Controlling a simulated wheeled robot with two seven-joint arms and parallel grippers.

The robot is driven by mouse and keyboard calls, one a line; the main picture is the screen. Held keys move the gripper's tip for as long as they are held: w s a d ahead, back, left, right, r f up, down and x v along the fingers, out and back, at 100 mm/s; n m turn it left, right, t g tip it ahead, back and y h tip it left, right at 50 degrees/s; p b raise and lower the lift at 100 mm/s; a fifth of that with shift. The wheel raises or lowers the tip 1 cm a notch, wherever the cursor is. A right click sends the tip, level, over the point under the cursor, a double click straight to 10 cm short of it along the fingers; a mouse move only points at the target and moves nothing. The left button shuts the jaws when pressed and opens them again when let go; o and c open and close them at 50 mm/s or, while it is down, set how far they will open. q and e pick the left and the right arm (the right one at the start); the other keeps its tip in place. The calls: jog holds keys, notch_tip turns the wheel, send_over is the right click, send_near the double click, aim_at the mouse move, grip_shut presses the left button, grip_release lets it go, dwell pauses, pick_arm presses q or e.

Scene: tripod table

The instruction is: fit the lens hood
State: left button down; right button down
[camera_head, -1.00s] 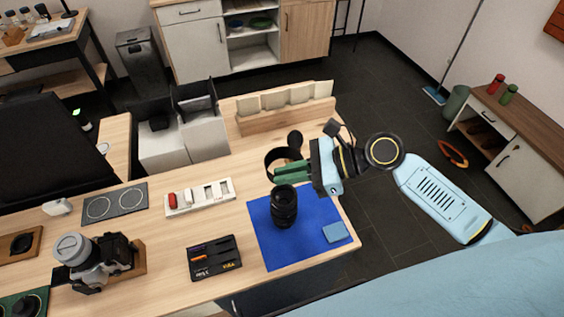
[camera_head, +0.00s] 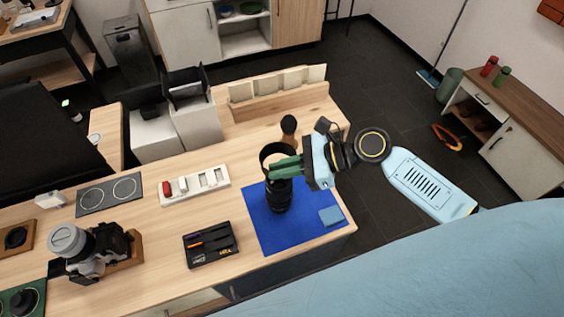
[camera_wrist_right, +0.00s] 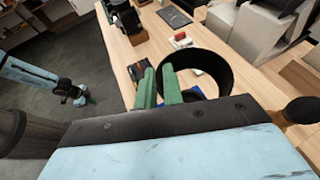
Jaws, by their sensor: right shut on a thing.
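A black lens (camera_head: 279,197) stands upright on the blue mat (camera_head: 262,229). My right gripper (camera_head: 284,169) is shut on the lens hood (camera_head: 268,150), a black open ring, and holds it by its side. In the head view the hood shows just above and slightly behind the lens top; whether they touch cannot be told.
A blue cloth (camera_head: 331,215) lies at the mat's right. A black tool tray (camera_head: 210,244), a white battery strip (camera_head: 194,184) and a camera (camera_head: 90,250) stand to the left. A dark brush-like object (camera_head: 289,126) stands behind the hood.

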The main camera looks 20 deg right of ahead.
jog(key=shift+f+b, duration=1.15)
jog(key=shift+f, duration=1.65)
jog(key=shift+f+p, duration=0.15)
jog(key=shift+p, duration=0.45)
jog(key=shift+f, duration=0.5)
jog(key=c, duration=1.5)
grip_release()
jog(key=shift+o, duration=0.7)
jog(key=shift+o, duration=0.8)
